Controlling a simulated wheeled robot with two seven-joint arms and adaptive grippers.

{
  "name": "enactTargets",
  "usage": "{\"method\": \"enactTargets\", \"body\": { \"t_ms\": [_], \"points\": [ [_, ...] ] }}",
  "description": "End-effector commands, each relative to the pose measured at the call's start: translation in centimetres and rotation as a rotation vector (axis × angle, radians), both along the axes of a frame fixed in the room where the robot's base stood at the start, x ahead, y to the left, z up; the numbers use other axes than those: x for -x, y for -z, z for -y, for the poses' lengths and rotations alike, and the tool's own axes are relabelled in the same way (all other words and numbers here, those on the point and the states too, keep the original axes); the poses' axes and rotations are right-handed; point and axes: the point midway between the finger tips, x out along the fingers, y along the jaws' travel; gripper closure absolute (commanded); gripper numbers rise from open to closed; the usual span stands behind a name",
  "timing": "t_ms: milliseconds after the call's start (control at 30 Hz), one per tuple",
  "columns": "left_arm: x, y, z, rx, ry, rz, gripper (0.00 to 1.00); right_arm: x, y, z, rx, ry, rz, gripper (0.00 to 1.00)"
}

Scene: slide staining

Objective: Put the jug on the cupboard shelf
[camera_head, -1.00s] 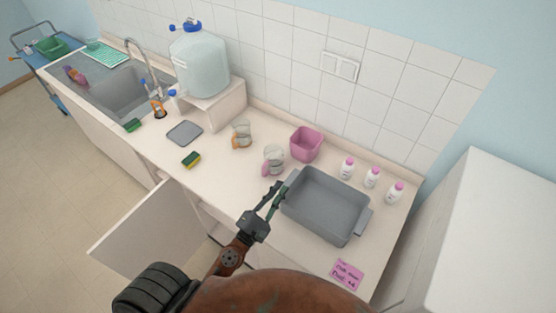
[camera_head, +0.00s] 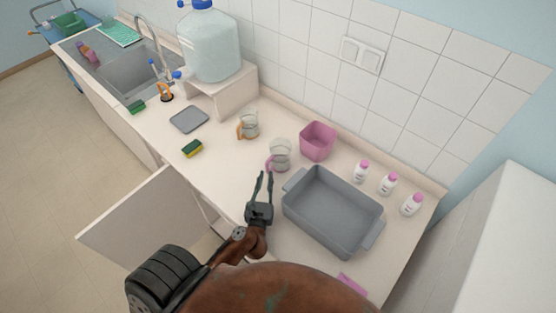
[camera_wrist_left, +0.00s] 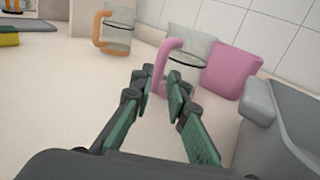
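Two clear jugs stand upright on the counter. The jug with a pink handle (camera_head: 281,155) is beside the pink tub; it also shows in the left wrist view (camera_wrist_left: 192,62). The jug with an orange handle (camera_head: 250,126) stands behind and to its left, and in the left wrist view (camera_wrist_left: 118,32) too. My left gripper (camera_head: 264,175) is open, its fingertips just short of the pink handle. In the left wrist view (camera_wrist_left: 160,85) the handle appears between and beyond the fingertips, with no clear contact. The cupboard below has its door (camera_head: 135,220) open; its shelf is mostly hidden. My right gripper is not in view.
A grey tray (camera_head: 290,212) lies right of the gripper, close to it. A sponge (camera_head: 192,149) and grey mat (camera_head: 189,119) lie left. A large water container (camera_head: 210,48) stands on a riser.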

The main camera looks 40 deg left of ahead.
Motion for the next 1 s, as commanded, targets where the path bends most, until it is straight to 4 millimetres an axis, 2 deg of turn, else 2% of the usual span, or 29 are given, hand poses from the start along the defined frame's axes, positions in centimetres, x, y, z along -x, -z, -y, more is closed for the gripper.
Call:
{"method": "enactTargets", "body": {
  "t_ms": [200,400,633,867,1000],
  "points": [
    [-2.7,-0.1,-1.6,-0.002,-0.001,0.001,0.85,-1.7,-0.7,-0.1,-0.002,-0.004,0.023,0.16],
    [-4.2,0.0,-2.6,-0.001,-0.003,0.000,0.85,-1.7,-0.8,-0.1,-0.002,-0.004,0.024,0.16],
    [-4.3,0.1,-2.6,-0.001,-0.003,0.000,0.85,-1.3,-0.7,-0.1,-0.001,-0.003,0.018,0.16],
    [-4.3,0.1,-2.6,-0.001,-0.002,0.000,1.00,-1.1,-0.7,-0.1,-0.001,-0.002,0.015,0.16],
    [-4.3,0.1,-2.6,-0.001,-0.002,0.000,1.00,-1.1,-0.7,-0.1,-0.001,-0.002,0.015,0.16]
  ]
}}
